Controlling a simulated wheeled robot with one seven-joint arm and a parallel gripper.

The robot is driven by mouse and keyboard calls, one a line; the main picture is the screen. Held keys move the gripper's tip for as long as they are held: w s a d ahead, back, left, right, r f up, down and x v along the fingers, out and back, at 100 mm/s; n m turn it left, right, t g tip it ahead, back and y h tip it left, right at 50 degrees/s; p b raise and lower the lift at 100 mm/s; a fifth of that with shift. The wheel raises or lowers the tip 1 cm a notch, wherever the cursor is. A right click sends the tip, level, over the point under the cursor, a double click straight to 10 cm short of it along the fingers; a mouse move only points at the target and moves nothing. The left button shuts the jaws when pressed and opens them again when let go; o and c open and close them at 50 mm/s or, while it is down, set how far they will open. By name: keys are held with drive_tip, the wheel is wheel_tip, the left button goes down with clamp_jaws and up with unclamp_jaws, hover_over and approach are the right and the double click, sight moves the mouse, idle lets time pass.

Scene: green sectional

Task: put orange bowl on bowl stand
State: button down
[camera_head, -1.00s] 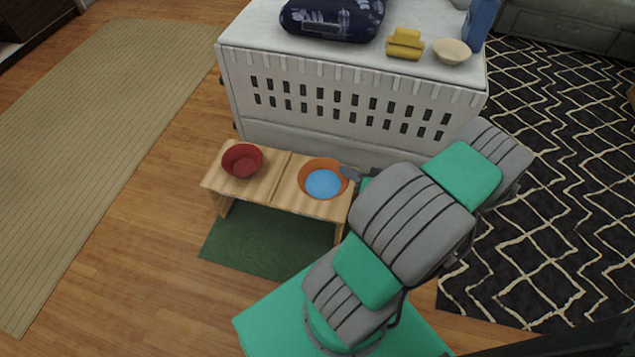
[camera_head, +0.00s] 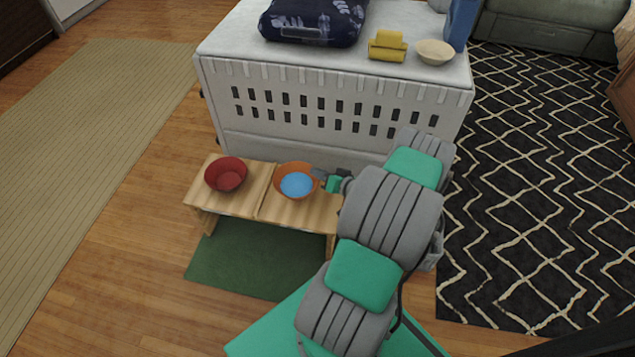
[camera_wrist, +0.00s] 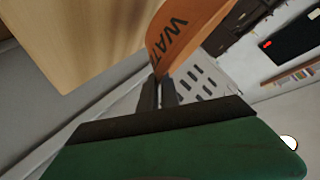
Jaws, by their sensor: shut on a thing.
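The orange bowl (camera_head: 281,174) with a blue inside bottom is at the right half of the low wooden bowl stand (camera_head: 320,214). I cannot tell whether it rests on the wood or is just above it. My gripper (camera_head: 319,174) is shut on the bowl's right rim. In the wrist view the orange bowl's wall (camera_wrist: 190,28), with dark lettering, is pinched between my two dark fingers (camera_wrist: 160,88). The light wood of the stand (camera_wrist: 75,35) shows at the left there. A red bowl (camera_head: 226,175) sits on the stand's left half.
A green mat (camera_head: 245,262) lies under the stand.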

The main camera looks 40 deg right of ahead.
sight(296, 184)
drive_tip(key=shift+w+f, duration=0.3)
drive_tip(key=shift+f, duration=0.1)
drive_tip(key=f, duration=0.1)
drive_tip(key=f+b, duration=0.2)
drive_tip(key=shift+w+d+f, duration=0.1)
drive_tip(key=shift+w+f, duration=0.15)
drive_tip(key=shift+f, duration=0.05)
drive_tip(key=shift+r, duration=0.15)
drive_tip(key=c, duration=2)
unclamp_jaws()
drive_tip(key=shift+f, duration=0.2)
drive_tip(key=o, duration=0.4)
drive_tip(key=shift+r, duration=0.15)
